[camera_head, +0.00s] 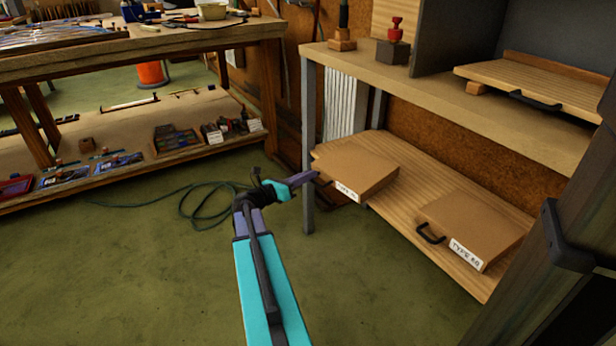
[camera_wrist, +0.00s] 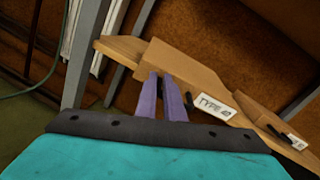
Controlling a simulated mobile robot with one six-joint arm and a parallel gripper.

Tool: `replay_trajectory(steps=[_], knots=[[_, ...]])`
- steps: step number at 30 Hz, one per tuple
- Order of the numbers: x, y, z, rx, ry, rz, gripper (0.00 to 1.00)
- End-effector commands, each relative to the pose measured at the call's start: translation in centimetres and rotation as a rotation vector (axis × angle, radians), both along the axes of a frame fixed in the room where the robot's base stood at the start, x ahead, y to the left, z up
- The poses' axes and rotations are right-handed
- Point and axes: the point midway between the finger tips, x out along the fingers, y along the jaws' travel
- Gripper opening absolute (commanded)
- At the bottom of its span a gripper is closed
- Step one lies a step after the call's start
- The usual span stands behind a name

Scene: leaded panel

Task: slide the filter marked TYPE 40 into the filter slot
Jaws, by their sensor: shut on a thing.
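The filter marked TYPE 40 (camera_wrist: 214,106) is a flat tan-brown box with a white label and a dark handle. In the head view it (camera_head: 365,172) lies at the left end of the lower shelf, its label partly hidden. My gripper (camera_head: 313,179) is at its front left edge, shut on its handle. In the wrist view my purple fingers (camera_wrist: 162,78) reach the filter's front, with part of the dark handle showing beside the right finger. I cannot make out the filter slot for certain.
A wooden board with a black handle (camera_head: 535,90) sits on the upper shelf. A shelf post (camera_head: 307,150) stands close to my gripper. A dark cabinet (camera_head: 575,245) is at right.

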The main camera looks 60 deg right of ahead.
Motion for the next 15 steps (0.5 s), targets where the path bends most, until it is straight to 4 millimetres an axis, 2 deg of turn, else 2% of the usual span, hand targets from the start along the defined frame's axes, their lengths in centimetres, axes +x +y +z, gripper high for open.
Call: replay_trajectory(steps=[4,5,8,15], knots=[[-0.01,-0.01,0.08,-0.002,0.001,0.000,0.00],[-0.01,-0.01,0.08,-0.002,0.001,0.000,0.13],[-0.02,-0.01,0.06,-0.001,0.001,-0.001,0.30],[-0.03,-0.01,-0.11,0.002,-0.002,-0.001,0.30]])
